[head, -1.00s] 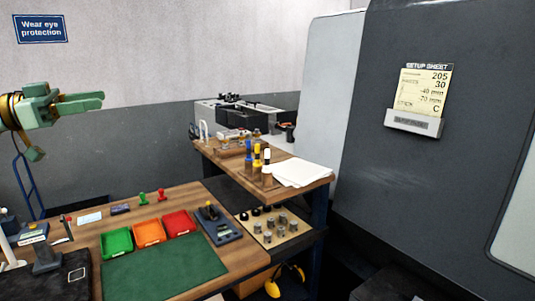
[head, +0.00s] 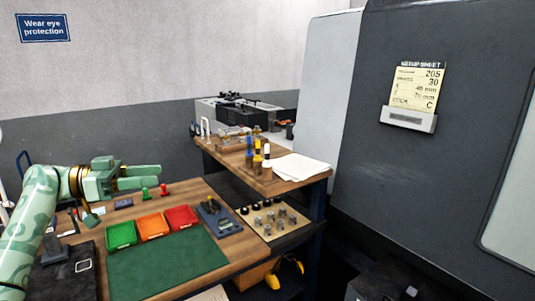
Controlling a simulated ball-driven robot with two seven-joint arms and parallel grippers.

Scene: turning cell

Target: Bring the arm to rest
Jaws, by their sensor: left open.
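My left gripper (head: 156,177) is in the head view at the left, with green fingers pointing right and a gap between them. It is open and holds nothing that I can see. It appears above the back left of the wooden bench (head: 225,260), near the red and green stamp-like pieces (head: 146,193). My left arm comes in from the lower left and hides part of the bench's left end. My right gripper is not in view.
Green (head: 121,235), orange (head: 152,225) and red (head: 182,217) bins stand behind a green mat (head: 165,268). A dark blue device (head: 216,218) lies to their right. A second bench (head: 305,185) holds papers and tools. The dark machine (head: 440,200) fills the right.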

